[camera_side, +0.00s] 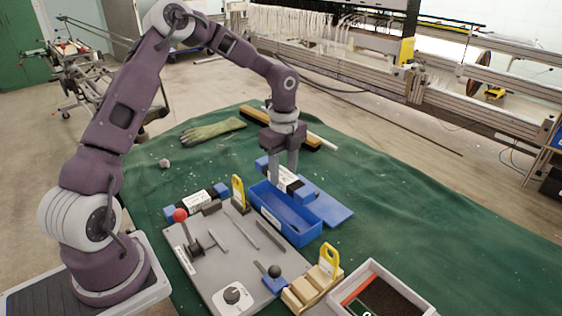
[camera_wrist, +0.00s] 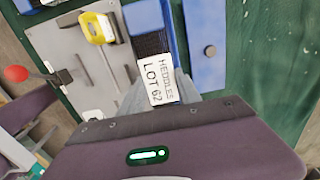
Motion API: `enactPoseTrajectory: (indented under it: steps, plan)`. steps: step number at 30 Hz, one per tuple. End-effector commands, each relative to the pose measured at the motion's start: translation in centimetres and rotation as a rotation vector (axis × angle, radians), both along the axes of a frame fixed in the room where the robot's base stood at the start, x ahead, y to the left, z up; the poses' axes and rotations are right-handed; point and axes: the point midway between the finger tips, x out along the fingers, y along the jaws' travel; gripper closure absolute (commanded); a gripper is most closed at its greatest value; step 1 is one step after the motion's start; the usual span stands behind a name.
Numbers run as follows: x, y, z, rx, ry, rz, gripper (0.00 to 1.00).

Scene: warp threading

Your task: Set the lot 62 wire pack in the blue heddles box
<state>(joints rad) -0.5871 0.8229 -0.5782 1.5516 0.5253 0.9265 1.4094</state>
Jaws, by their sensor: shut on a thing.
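My gripper (camera_side: 285,172) is shut on the lot 62 wire pack (camera_side: 289,180), a dark bundle with blue ends and a white label. In the wrist view its label (camera_wrist: 158,80) reads "HEDDLES LOT 62". The blue heddles box (camera_side: 285,220) is open-topped, with a white label on its near side. The pack is lined up roughly along the box and appears over its far side, above the rim. Its exact height is hard to tell. The box's floor is partly visible and looks empty in the side view.
A blue lid-like plate (camera_side: 333,210) lies right of the box. A second blue-ended pack (camera_side: 204,201) lies to the left. The grey panel (camera_side: 213,255) carries a red-knobbed lever (camera_side: 180,216) and a yellow tag (camera_side: 238,191). A wooden block (camera_side: 310,290) and tray (camera_side: 380,293) stand in front.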

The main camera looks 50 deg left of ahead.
Motion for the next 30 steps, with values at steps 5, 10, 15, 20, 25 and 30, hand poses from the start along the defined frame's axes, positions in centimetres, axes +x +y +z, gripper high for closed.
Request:
enactPoseTrajectory:
  steps: [5,10,15,20,25,30]
  plan:
    - [-0.1,0.0,-1.9,0.000,0.002,-0.001,1.00]
    - [0.0,0.0,-3.8,0.000,-0.001,-0.001,1.00]
    - [0.0,0.0,-5.0,0.000,-0.002,-0.001,1.00]
    - [0.0,0.0,-5.3,0.000,-0.003,-0.001,1.00]
    - [0.0,0.0,-5.3,0.000,-0.003,-0.001,1.00]
    - [0.0,0.0,-5.3,0.000,-0.003,-0.001,1.00]
